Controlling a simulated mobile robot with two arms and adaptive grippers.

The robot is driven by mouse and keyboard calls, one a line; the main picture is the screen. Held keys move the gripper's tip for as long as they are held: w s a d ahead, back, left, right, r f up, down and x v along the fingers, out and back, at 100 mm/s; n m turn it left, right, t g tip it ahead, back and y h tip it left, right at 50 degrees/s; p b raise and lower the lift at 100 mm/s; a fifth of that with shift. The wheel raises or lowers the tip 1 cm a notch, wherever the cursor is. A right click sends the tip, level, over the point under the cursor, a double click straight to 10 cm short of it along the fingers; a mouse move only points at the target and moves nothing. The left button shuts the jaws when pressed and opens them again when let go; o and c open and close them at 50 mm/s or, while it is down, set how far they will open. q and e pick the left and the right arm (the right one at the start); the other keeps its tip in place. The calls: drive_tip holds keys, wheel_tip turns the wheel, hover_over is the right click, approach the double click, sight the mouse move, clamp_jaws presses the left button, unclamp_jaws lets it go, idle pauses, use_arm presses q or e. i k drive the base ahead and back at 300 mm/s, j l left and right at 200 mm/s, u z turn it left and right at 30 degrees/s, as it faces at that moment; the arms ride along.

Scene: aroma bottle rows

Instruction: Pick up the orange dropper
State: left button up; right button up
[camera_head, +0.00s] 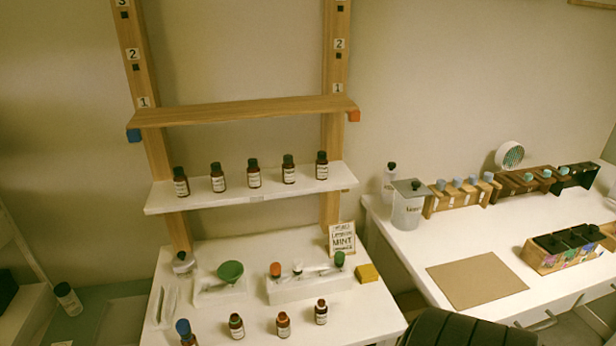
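The orange dropper, seen by its orange bulb (275,269), is at the left end of a white holder (310,288) on the white table below the shelves. Its lower part is hidden in or behind the holder. A dropper with a green bulb (339,259) is at the holder's right end, with a small dark-topped piece between them. A blue-topped dropper or bottle (184,330) stands at the table's front left. Neither of my grippers is in view.
Brown bottles (283,323) stand in front of the holder. A green funnel-like piece (231,271), yellow block (367,273) and MINT sign (342,238) are nearby. Several bottles stand on the white shelf (330,178) above. A black ribbed object (470,330) is at bottom right.

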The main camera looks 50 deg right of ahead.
sight(275, 268)
drive_tip(key=z, duration=1.45)
